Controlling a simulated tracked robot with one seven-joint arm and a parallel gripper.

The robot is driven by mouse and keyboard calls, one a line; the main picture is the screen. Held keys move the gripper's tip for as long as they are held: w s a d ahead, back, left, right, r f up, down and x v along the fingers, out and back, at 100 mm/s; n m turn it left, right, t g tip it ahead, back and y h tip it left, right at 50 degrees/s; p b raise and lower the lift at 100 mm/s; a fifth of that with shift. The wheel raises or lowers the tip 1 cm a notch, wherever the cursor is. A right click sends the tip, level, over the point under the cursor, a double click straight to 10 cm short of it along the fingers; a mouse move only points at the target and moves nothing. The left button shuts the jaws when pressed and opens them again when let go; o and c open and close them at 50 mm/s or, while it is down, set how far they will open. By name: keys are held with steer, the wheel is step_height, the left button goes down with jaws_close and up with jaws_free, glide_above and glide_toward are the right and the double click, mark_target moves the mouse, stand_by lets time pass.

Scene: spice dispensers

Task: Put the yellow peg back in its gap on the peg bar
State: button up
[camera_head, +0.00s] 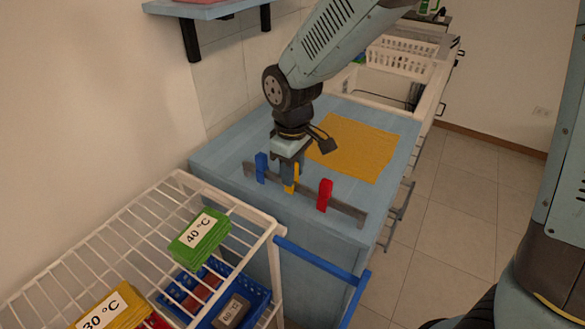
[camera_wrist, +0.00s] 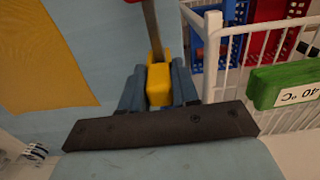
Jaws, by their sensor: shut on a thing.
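The peg bar (camera_head: 347,208) is a dark grey strip along the near side of the blue countertop. The blue peg (camera_head: 261,168) stands at its left part and the red peg (camera_head: 325,195) stands right of the middle. My gripper (camera_head: 291,183) points down at the bar between those two pegs, shut on the yellow peg (camera_head: 296,178). In the wrist view the yellow peg (camera_wrist: 158,88) is between my two fingers (camera_wrist: 158,92), and the bar (camera_wrist: 153,32) runs up to it. Whether the peg is fully seated on the bar is hidden by my fingers.
A yellow mat (camera_head: 358,148) lies on the countertop (camera_head: 228,155) behind the bar. A white wire rack (camera_head: 130,215) with a green 40 °C box (camera_head: 200,238) stands in front at the left. A blue rail (camera_head: 318,261) runs along the near side.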

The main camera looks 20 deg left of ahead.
steer(key=shift+f, duration=0.6)
steer(key=o, duration=0.9)
steer(key=shift+r, duration=0.1)
steer(key=shift+r, duration=4.4)
